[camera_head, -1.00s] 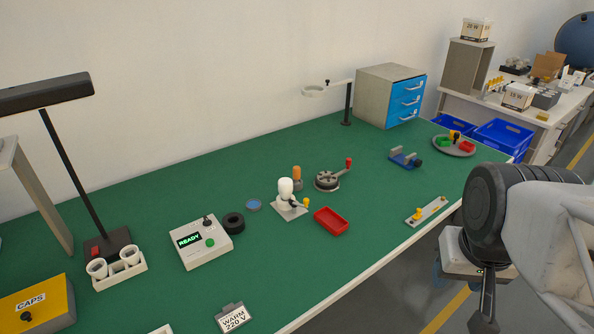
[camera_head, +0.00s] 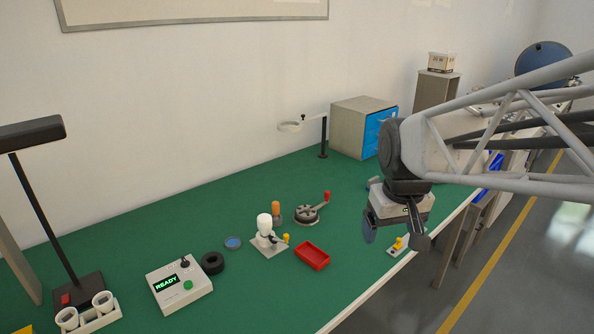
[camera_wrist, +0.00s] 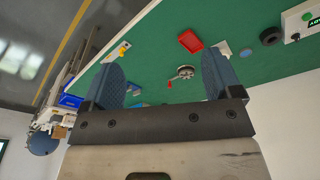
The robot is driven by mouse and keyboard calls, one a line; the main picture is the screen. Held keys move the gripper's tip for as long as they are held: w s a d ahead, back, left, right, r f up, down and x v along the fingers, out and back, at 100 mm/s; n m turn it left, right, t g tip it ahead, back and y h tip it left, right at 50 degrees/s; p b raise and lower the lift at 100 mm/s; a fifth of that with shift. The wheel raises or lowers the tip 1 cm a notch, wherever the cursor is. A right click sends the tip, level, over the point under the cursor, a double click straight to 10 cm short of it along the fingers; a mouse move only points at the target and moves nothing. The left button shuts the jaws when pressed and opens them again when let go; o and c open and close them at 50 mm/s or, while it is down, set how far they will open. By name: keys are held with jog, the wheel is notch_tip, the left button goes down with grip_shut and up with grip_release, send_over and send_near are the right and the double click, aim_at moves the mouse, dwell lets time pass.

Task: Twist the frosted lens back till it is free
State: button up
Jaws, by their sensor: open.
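The frosted lens (camera_head: 264,222) is a white, rounded, bulb-like piece standing upright on a grey base plate (camera_head: 268,251) in the middle of the green bench. A small clamp with a yellow knob (camera_head: 286,238) sits at its right side. My gripper (camera_head: 396,236) hangs to the right of the lens, near the bench's front edge, well apart from it. In the wrist view my gripper (camera_wrist: 163,62) shows two blue-padded fingers spread wide with nothing between them. The lens is mostly hidden there behind the right finger.
A red tray (camera_head: 312,256) lies just right of the lens. An orange-topped piece (camera_head: 277,212) and a round fixture with red-knobbed lever (camera_head: 308,214) stand behind. Left are a black ring (camera_head: 212,263) and a control box showing READY (camera_head: 180,287). A ring on a post (camera_head: 323,140) rises behind.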

jog(key=w+a+f+n, duration=0.1)
jog(key=w+a, duration=0.2)
jog(key=w, duration=0.3)
jog(key=w+a+f+n, duration=0.1)
jog(key=w+a+n, duration=0.1)
jog(key=w+a, duration=0.3)
jog(key=n+g, duration=0.2)
jog(key=n, duration=0.4)
send_over(264, 217)
jog(key=f, duration=1.6)
jog(key=shift+s+d, duration=0.15)
jog(key=shift+d, duration=0.15)
jog(key=shift+a+f, duration=0.25)
jog(key=shift+f, duration=0.1)
jog(key=shift+f, duration=3.8)
